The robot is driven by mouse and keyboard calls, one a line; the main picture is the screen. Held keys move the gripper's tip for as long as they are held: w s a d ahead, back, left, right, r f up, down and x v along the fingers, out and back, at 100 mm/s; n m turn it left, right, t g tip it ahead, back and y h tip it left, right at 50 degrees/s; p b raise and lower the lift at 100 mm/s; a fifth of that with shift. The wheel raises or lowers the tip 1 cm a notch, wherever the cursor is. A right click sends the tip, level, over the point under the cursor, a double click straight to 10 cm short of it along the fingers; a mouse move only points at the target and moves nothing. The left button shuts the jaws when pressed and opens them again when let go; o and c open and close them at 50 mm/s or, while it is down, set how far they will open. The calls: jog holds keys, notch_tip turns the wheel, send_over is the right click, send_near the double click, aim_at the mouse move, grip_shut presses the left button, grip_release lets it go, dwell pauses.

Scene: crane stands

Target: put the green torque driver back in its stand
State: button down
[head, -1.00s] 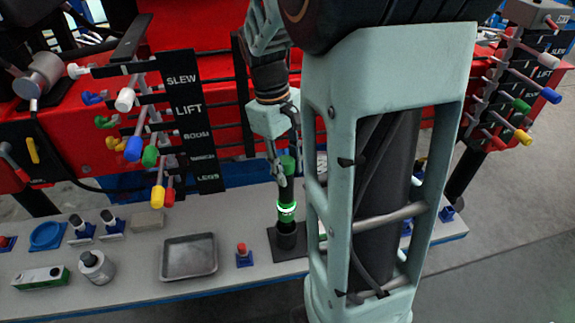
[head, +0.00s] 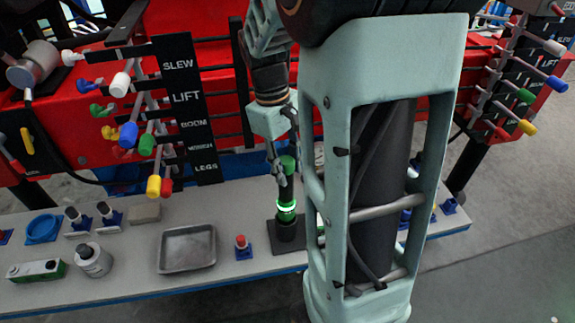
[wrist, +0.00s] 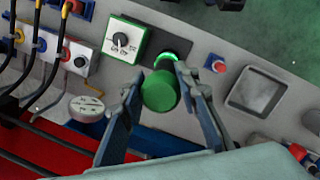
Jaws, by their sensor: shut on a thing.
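The green torque driver (head: 287,190) stands upright over the bench, with a green cap, a dark shaft and a glowing green ring. My gripper (head: 281,172) is shut on it near the top. In the wrist view, my gripper's fingers (wrist: 158,80) lie on either side of the round green cap (wrist: 158,91), and the lit ring shows behind it. The driver's lower end meets the black stand (head: 287,231) on its dark square base; I cannot tell how deep it sits. My arm hides the area right of the stand.
A grey tray (head: 187,249) and a small red button on a blue base (head: 242,247) lie left of the stand. A white-green box with a dial (wrist: 125,40) is close to the driver. Lever banks (head: 150,130) rise behind the bench.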

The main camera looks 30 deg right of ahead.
aim_at(288, 179)
jog(key=shift+f+b, duration=1.25)
jog(key=shift+f, duration=0.7)
jog(key=c, duration=1.4)
grip_release()
jog(key=shift+f, duration=0.1)
jog(key=r+p, duration=0.4)
jog(key=r, duration=0.1)
jog(key=shift+w+a+r, duration=0.1)
jog(key=shift+w+a, duration=0.15)
jog(key=shift+w, duration=0.05)
